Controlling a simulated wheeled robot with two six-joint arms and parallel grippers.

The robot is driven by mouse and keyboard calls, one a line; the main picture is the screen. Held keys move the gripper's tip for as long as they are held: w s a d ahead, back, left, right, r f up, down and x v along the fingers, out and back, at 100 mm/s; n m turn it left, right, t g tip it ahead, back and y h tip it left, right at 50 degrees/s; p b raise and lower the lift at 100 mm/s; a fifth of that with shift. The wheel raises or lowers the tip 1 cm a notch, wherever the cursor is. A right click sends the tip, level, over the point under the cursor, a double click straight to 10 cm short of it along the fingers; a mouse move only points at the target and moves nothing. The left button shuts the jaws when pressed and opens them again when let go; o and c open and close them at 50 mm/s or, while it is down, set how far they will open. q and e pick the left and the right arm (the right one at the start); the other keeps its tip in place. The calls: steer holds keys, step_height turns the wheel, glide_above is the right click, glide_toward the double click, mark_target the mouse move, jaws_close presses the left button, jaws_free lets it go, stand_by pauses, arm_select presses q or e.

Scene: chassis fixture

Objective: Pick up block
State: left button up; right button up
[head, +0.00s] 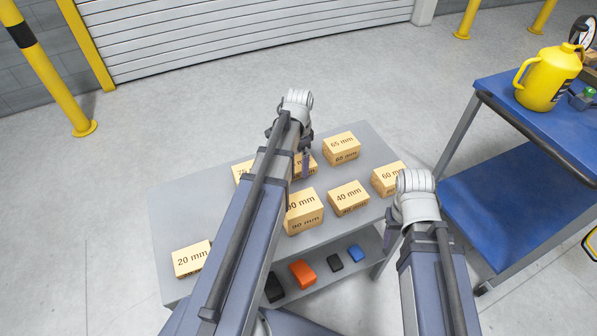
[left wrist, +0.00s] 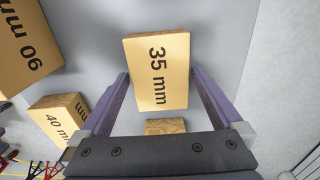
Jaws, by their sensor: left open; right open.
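Several tan blocks with printed sizes stand on a grey table (head: 180,215). In the left wrist view the 35 mm block (left wrist: 158,85) shows between the two purple fingers of my open left gripper (left wrist: 160,75), with nothing gripped; I cannot tell how far above it the fingertips are. In the head view my left gripper (head: 305,160) hangs over the table's back middle and partly hides a block (head: 309,170). The 90 mm block (head: 305,215), 40 mm block (head: 348,197), 60 mm block (head: 388,178), 65 mm block (head: 342,148) and 20 mm block (head: 190,260) stand around. My right gripper (head: 393,232) is open and empty by the table's right edge.
In the left wrist view the 90 mm block (left wrist: 18,45) and 40 mm block (left wrist: 55,118) lie to the left, and another block (left wrist: 165,127) is partly hidden below. A lower shelf holds an orange item (head: 303,273) and others. A blue cart (head: 500,205) with a yellow jug (head: 547,78) stands right.

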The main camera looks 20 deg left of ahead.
mark_target(299, 163)
arm_select(q)
steer(key=shift+f+b, duration=0.35)
steer(key=shift+f, duration=0.4)
arm_select(e)
steer(key=shift+f, duration=0.7)
arm_select(q)
steer(key=shift+r, duration=0.1)
steer(key=c, duration=1.2)
steer(key=shift+r, duration=0.1)
arm_select(e)
steer(key=shift+r, duration=0.1)
arm_select(q)
step_height(299, 163, up, 22)
steer(key=p, duration=2.2)
arm_select(e)
step_height(299, 163, up, 22)
